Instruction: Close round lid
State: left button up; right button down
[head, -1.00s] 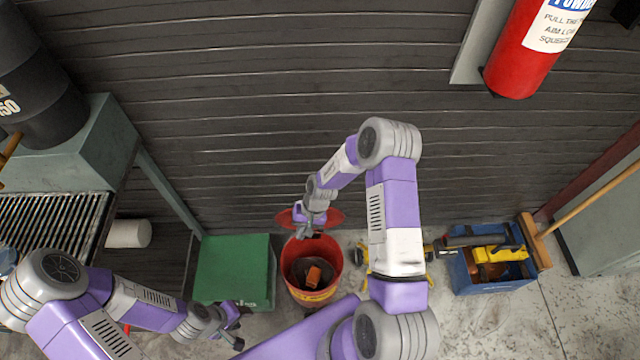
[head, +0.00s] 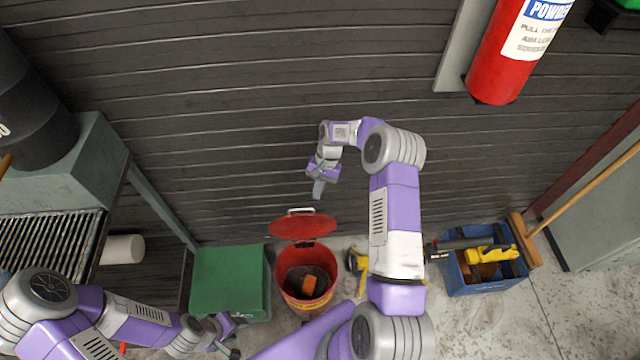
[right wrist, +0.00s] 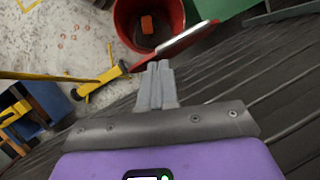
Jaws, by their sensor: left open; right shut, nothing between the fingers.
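The round red lid (head: 303,227) stands tilted open at the back of the red bucket (head: 325,295), with a pale handle at its top edge. An orange block (head: 309,284) lies inside the bucket. My right gripper (head: 318,190) is shut and empty, in the air above and behind the lid, near the wall. In the right wrist view, its shut fingers (right wrist: 157,80) point toward the lid (right wrist: 178,44), which shows nearly edge-on; the bucket (right wrist: 128,28) is beyond. I cannot tell there whether the fingers touch the lid. My left gripper (head: 228,338) is open and low, left of the bucket.
A green box (head: 230,275) stands left of the bucket. A yellow tool (head: 359,268) is on the floor to its right. A blue crate of tools (head: 485,285) and a broom (head: 525,240) are farther right. The dark slatted wall (head: 240,130) is close behind.

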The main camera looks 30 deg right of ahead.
jog(key=b+x, duration=0.1)
jog(key=x, duration=0.3)
jog(key=shift+s+a+f, duration=0.1)
